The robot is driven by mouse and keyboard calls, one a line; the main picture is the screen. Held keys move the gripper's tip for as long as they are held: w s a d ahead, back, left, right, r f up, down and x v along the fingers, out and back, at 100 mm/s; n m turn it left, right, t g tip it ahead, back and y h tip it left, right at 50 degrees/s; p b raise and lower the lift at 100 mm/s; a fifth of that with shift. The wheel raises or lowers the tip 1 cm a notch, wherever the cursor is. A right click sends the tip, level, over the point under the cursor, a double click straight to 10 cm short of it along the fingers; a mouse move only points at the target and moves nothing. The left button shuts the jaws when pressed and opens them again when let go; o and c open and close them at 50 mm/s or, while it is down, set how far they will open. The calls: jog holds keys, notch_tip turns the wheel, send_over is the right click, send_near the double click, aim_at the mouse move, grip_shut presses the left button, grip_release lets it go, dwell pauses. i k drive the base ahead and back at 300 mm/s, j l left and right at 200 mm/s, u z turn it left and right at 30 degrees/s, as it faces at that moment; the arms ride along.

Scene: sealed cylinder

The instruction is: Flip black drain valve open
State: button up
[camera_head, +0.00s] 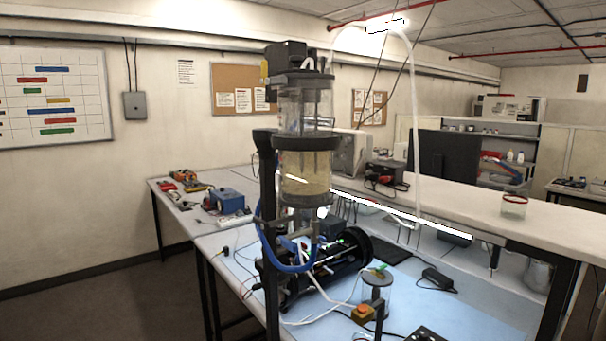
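The sealed cylinder (305,172) stands upright in the middle of the view, clear-walled, with black collars and yellowish liquid in its lower part. A dark motor block (286,54) sits on its top. A dark upright post (266,185) runs along its left side. Small fittings (305,228) hang under the cylinder's base, with a blue tube (270,255) looping down beside them. The black drain valve cannot be told apart from the dark fittings here, nor whether it is open or shut. My gripper does not show in this view.
A black machine with a round wheel (355,246) sits below the cylinder. A grey-capped jar (376,284) and an orange-topped box (362,313) stand in front. A white hose (412,110) arches over the bench. A glass jar (514,207) stands on the right shelf.

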aim_at(263, 225)
jog(key=i+j+z, duration=0.15)
jog(key=j, duration=0.55)
jog(key=i+j+z, duration=0.2)
jog(key=j, duration=0.5)
jog(key=i+j+z, duration=0.15)
jog(key=j, duration=0.55)
jog(key=j+z, duration=0.15)
jog(key=j, duration=0.6)
jog(key=i, duration=0.05)
